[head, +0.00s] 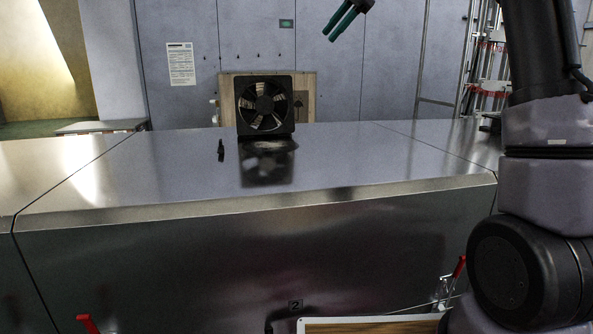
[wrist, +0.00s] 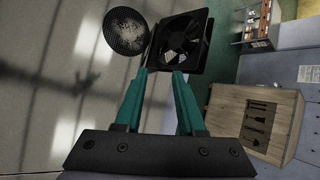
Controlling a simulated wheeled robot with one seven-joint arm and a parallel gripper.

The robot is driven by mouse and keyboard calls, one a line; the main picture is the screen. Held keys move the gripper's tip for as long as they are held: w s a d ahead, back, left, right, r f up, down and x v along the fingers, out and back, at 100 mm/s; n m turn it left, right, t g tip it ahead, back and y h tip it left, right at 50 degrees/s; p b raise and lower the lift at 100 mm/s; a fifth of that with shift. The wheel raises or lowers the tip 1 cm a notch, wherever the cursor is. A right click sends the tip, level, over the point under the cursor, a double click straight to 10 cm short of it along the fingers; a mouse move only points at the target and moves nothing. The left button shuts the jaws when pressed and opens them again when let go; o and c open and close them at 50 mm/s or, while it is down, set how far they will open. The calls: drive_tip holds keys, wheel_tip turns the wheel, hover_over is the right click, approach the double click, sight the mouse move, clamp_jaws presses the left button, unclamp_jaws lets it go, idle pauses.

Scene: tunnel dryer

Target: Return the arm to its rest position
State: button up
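My gripper (head: 331,36) is raised high in the head view, above and to the right of the fan, with green fingers pointing down-left. In the wrist view its two teal fingers (wrist: 160,74) are apart, with nothing held between them. A square black fan (head: 264,104) stands upright on the metal top, well below the gripper; it also shows beyond the fingertips in the wrist view (wrist: 182,45). A round mesh guard (wrist: 126,31) lies beside the fan. My arm rises at the right of the head view, partly out of frame.
The shiny metal top (head: 120,180) is mostly clear. A small dark piece (head: 221,150) is left of the fan. Red-handled clamps (head: 460,266) are at the front.

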drive_tip(key=s+d+f+n+t+h, duration=0.15)
drive_tip(key=s+d, duration=0.25)
drive_tip(key=s, duration=0.5)
drive_tip(key=s+d+f+n+t+h, duration=0.1)
drive_tip(key=s+d+f+n+h, duration=0.15)
drive_tip(key=s+d, duration=0.45)
drive_tip(key=s+d+f+n+t+h, duration=0.1)
drive_tip(key=s+d+f+n, duration=0.2)
drive_tip(key=s+f, duration=1)
drive_tip(key=s, duration=0.4)
drive_tip(key=shift+s+d+f+n+t+h, duration=0.15)
drive_tip(key=shift+s+f+n+t+h, duration=0.15)
drive_tip(key=shift+n+t, duration=0.1)
